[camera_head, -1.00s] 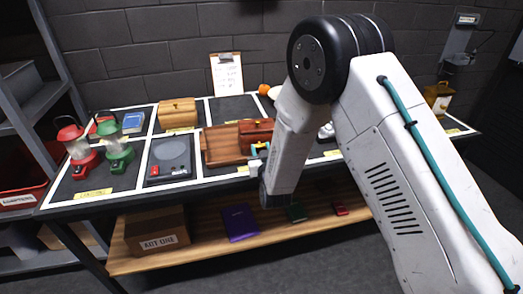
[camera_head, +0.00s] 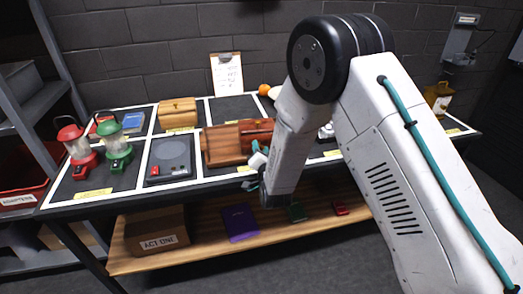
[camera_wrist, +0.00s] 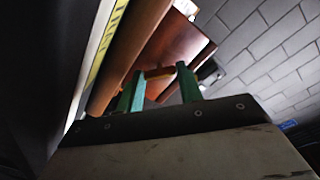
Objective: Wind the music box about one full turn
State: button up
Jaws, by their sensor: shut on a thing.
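The music box appears to be the reddish-brown wooden box (camera_head: 224,146) at the middle of the table's front row. It also shows in the wrist view (camera_wrist: 178,42), tilted and close beyond the fingers. My gripper (camera_head: 258,160), with teal fingers, is at the box's front right side. In the wrist view, my gripper (camera_wrist: 160,80) is shut on a small amber-brown piece (camera_wrist: 158,73) between the fingertips, which looks like the winding handle. The handle's full shape and its joint with the box are hidden.
A light wooden box (camera_head: 178,112) and clipboard (camera_head: 226,73) are behind. My arm hides much of the table's right side. A lower shelf holds a cardboard box (camera_head: 158,230).

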jog(key=shift+m, duration=0.3)
jog(key=o, duration=1)
